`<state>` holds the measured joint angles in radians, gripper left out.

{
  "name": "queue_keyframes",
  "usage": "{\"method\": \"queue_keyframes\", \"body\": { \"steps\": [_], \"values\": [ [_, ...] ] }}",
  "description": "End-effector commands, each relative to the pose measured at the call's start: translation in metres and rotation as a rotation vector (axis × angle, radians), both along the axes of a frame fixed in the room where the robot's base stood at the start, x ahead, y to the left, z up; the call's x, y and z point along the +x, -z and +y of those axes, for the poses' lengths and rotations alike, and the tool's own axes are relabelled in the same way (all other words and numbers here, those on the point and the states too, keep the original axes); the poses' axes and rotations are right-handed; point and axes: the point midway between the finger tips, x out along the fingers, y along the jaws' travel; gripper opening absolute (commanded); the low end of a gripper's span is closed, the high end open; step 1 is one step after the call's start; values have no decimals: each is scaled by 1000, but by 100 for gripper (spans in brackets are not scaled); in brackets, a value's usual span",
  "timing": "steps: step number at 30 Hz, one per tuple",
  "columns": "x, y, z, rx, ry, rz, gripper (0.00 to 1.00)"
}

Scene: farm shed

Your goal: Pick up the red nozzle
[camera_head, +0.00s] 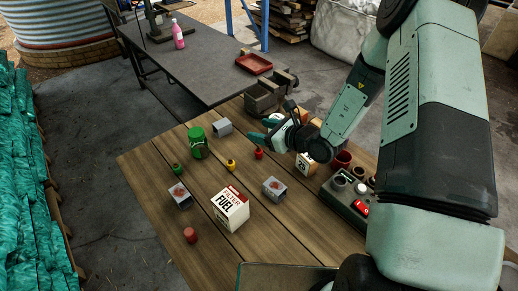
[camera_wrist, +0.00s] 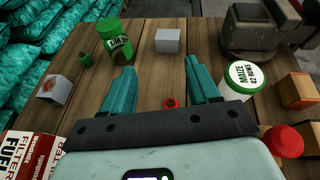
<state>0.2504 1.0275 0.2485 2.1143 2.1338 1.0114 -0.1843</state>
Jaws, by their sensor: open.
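The red nozzle (camera_head: 259,153) is a small red piece standing on the wooden table, just below my gripper in the head view. I cannot tell the exact height of the fingers above the table.
A yellow nozzle (camera_head: 231,165) and a green nozzle (camera_head: 178,169) stand to the left. A green can (camera_head: 197,142), a grey box (camera_head: 222,127) and a fuel filter box (camera_head: 230,208) are nearby.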

Motion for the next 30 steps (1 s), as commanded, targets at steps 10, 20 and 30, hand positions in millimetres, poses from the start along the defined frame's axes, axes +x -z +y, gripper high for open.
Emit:
{"method": "queue_keyframes", "body": {
  "steps": [10,20,30],
  "values": [
    [2,60,-9,28,107,74,60],
    [3,93,-9,27,105,70,60],
    [28,118,21,26,102,69,60]
  ]
}}
